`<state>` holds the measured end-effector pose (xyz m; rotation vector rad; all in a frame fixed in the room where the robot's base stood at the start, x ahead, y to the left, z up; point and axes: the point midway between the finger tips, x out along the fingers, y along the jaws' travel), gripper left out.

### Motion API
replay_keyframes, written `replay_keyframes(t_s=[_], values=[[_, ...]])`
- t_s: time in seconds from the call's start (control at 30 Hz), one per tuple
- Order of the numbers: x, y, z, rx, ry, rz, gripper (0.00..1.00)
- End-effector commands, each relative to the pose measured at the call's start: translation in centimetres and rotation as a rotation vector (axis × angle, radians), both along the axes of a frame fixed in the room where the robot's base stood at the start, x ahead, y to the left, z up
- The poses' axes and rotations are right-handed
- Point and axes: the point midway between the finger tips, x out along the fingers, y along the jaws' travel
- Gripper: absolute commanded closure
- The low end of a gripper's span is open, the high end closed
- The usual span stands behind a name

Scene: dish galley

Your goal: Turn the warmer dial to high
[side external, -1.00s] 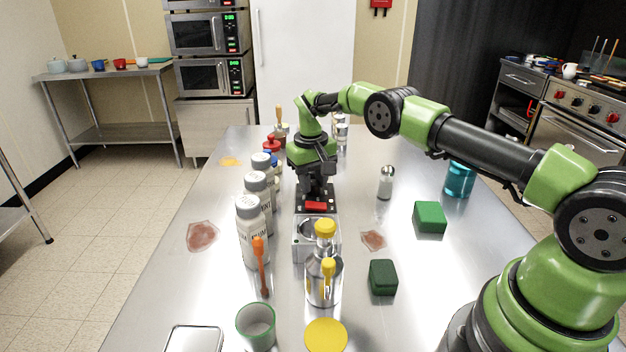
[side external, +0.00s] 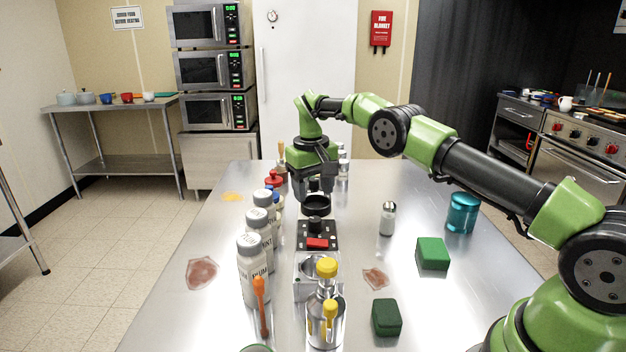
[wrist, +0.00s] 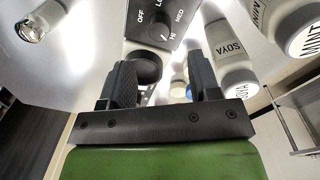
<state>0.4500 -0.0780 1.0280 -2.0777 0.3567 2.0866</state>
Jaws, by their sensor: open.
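The warmer's black control panel (side external: 317,236) sits mid-table, with a red switch (side external: 317,243) on its near part and a small dark dial (side external: 316,225) behind it. In the wrist view the fingers (wrist: 163,78) flank the round part's line of sight.
Labelled sauce bottles (side external: 252,270) line the left side. A yellow-capped bottle (side external: 326,318) stands in front. A shaker (side external: 387,219), green blocks (side external: 432,253) and a teal cup (side external: 462,213) are on the right. Stains (side external: 375,278) mark the tabletop.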

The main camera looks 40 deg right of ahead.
Motion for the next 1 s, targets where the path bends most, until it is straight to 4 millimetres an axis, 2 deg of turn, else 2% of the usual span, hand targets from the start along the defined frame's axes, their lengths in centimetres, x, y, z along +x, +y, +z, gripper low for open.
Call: replay_keyframes(t_s=[0.03,0.3,0.8,0.87,1.0], values=[[0.1,0.0,0.8,-0.001,-0.005,0.0,0.43],[0.0,0.1,2.3,-0.002,-0.002,0.001,0.43],[0.0,0.2,2.9,0.002,-0.005,0.0,0.43],[0.0,0.3,3.6,0.002,-0.012,0.004,0.43],[-0.2,1.0,7.3,0.005,-0.053,0.022,0.43]])
